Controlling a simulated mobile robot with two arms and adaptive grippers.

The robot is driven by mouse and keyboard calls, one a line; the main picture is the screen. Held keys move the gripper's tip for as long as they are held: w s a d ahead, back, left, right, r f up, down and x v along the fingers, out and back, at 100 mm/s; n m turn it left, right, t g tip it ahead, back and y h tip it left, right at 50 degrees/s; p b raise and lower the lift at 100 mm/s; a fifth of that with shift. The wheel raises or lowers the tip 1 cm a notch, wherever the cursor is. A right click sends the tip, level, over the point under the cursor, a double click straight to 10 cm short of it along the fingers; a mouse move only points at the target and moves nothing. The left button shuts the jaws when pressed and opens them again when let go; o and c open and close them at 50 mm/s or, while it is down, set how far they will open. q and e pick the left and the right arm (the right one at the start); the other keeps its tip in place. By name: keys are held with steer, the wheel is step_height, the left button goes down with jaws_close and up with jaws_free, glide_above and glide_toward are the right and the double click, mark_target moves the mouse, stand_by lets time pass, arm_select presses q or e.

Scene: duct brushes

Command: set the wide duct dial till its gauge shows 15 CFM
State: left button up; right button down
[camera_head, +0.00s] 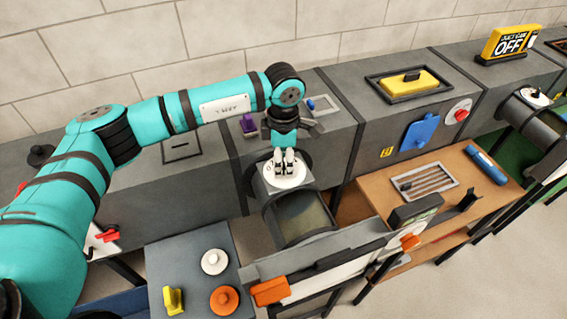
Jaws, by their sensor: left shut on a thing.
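The wide duct dial (290,181) is a white disc on top of the wide duct stub (303,215), near the middle of the view. My left gripper (284,168) points down over this dial. Its pale fingers are shut on the dial's knob, which they mostly hide. My right gripper is not in view.
A second dial (534,97) sits on another duct at far right. A grey table (184,253) holds white, orange and yellow parts. The wooden bench (462,225) holds a grille (426,182) and a blue cylinder (486,165).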

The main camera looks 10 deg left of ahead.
mark_target(284, 163)
arm_select(q)
steer(key=n+b, duration=0.2)
steer(key=shift+f+n, duration=0.15)
steer(key=shift+n, duration=0.15)
steer(key=shift+n+b, duration=0.35)
steer(key=shift+n, duration=0.25)
steer(key=shift+r, duration=0.2)
steer(key=o, duration=1.1)
steer(key=shift+o, duration=0.3)
step_height(284, 163, up, 12)
